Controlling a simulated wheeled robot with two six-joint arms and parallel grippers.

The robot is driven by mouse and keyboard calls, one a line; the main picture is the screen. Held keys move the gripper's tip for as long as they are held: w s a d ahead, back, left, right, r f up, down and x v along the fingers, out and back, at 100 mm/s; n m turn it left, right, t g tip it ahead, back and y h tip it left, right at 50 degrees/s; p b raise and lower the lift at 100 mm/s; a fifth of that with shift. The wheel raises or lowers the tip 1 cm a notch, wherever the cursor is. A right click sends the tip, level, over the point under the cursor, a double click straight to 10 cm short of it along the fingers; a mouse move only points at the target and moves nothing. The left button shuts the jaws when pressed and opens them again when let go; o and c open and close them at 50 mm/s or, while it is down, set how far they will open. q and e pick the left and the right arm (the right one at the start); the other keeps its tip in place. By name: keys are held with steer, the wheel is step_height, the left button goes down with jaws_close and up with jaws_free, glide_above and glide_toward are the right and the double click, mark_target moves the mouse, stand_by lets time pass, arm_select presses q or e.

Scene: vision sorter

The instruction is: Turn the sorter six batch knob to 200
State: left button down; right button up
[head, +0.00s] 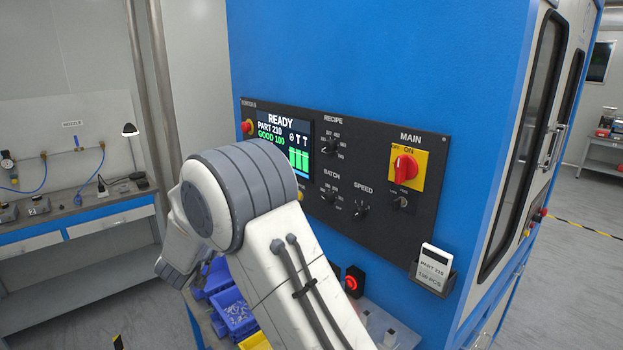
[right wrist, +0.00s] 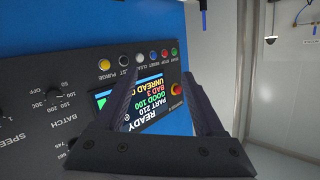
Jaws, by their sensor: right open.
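The batch knob (head: 331,197) is a small dark knob under the BATCH label on the black control panel (head: 420,149), with small numbers around it. Its pointer is too small to read. In the right wrist view the BATCH lettering and its numbers 50 to 300 show upside down at the left. My right gripper (right wrist: 168,74) is open and empty in front of the panel, over the display side, apart from the batch dial. In the head view my right arm hides that gripper and part of the panel. My left gripper is in neither view.
The display (head: 285,140) reads READY, PART 210, GOOD 100. The recipe knob (head: 331,146), speed knob (head: 360,211) and red main switch (head: 404,168) are close by. A card (head: 433,265) marked PART 210 sits in a holder below. Blue bins (head: 233,313) stand under the panel.

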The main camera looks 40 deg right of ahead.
steer(key=s+d+r+m+g+h+p, duration=0.1)
steer(key=s+d+r+m+g+h, duration=0.2)
steer(key=d, duration=0.4)
steer(key=m+g+h+p, duration=0.3)
steer(key=m+g+h, duration=0.1)
steer(key=g+h, duration=0.15)
glide_toward(326, 200)
steer(key=shift+g, duration=0.45)
steer(key=d+p, duration=0.1)
steer(key=d, duration=0.1)
steer(key=w+d+p, duration=0.1)
steer(key=d+p, duration=0.1)
steer(key=d, duration=0.1)
steer(key=d+p, duration=0.1)
steer(key=d, duration=0.1)
steer(key=shift+w+d+r+p, duration=0.2)
steer(key=shift+w+r+p, duration=0.05)
steer(key=shift+p, duration=0.05)
steer(key=shift+d+f, duration=0.15)
steer(key=shift+d, duration=0.35)
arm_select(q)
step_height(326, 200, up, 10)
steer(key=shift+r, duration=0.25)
arm_select(e)
steer(key=shift+w, duration=0.1)
jaws_close()
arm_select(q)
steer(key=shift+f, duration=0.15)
